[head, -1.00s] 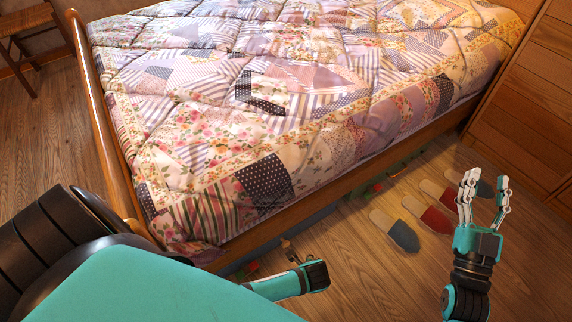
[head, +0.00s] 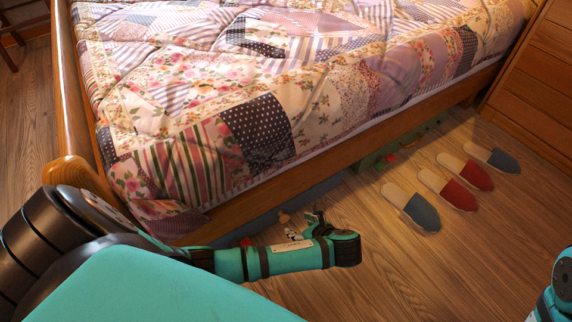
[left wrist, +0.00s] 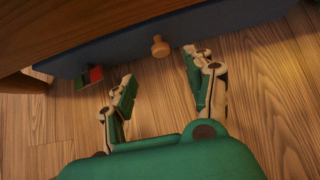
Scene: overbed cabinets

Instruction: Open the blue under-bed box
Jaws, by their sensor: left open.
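The blue under-bed box shows as a low blue front under the bed's side rail in the head view (head: 322,188). In the left wrist view its blue front (left wrist: 215,28) runs across the top and carries a round wooden knob (left wrist: 159,46). The box front is at the bed's edge. My left gripper (left wrist: 158,68) is open and empty, its two fingers spread on either side below the knob, apart from it. In the head view my left gripper (head: 304,226) is low beside the bed, partly hidden by its own wrist. My right gripper is out of view.
A green box front (head: 372,162) with red decoration is further right under the bed. Blue slippers (head: 422,214) and red slippers (head: 460,196) lie on the floor. A wooden cabinet (head: 540,95) stands at right. A red and green item (left wrist: 92,76) is left of the knob.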

